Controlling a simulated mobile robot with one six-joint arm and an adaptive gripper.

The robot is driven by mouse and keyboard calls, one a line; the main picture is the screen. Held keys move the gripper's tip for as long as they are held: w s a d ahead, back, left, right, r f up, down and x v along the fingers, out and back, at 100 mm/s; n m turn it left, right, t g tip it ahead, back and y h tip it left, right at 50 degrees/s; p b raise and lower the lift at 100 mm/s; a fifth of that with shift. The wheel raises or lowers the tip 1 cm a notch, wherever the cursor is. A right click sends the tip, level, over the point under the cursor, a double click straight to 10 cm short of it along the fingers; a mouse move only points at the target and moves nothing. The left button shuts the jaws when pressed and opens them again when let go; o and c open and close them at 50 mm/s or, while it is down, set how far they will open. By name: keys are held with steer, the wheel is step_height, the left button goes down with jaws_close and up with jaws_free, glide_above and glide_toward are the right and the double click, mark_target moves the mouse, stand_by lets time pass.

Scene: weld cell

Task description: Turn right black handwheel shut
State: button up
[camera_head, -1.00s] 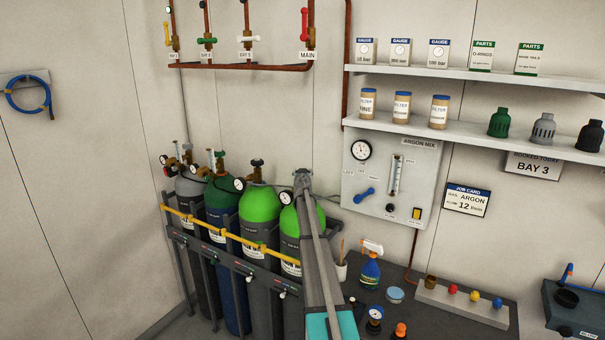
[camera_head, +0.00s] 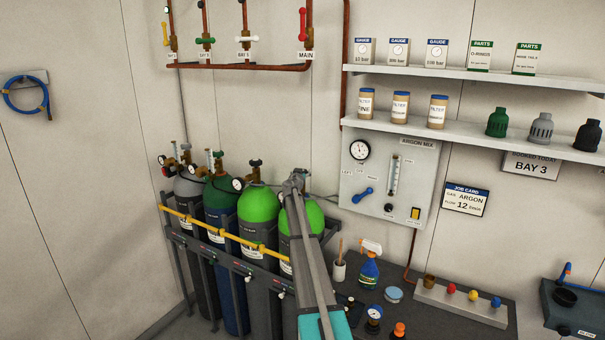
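Two bright green-topped cylinders stand at the right of the rack, a left one (camera_head: 258,204) and a right one (camera_head: 315,216). A dark handwheel (camera_head: 255,162) tops the valve of the left one. My gripper (camera_head: 293,184) is at the top of the right one, where its valve is. My gripper and arm cover that valve, so I cannot see its handwheel or whether I touch it. The fingers are too small and overlapped to tell open from shut.
A yellow bar (camera_head: 225,234) runs across the cylinders' front. The argon mix panel (camera_head: 420,175) is on the wall to the right. A spray bottle (camera_head: 368,268) and a pen cup (camera_head: 339,269) stand on the dark bench close right of my arm.

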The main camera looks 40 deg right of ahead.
steer(key=shift+o, duration=1)
steer(key=shift+w, duration=0.1)
steer(key=shift+n+t+y, duration=0.4)
steer(key=shift+t, duration=0.1)
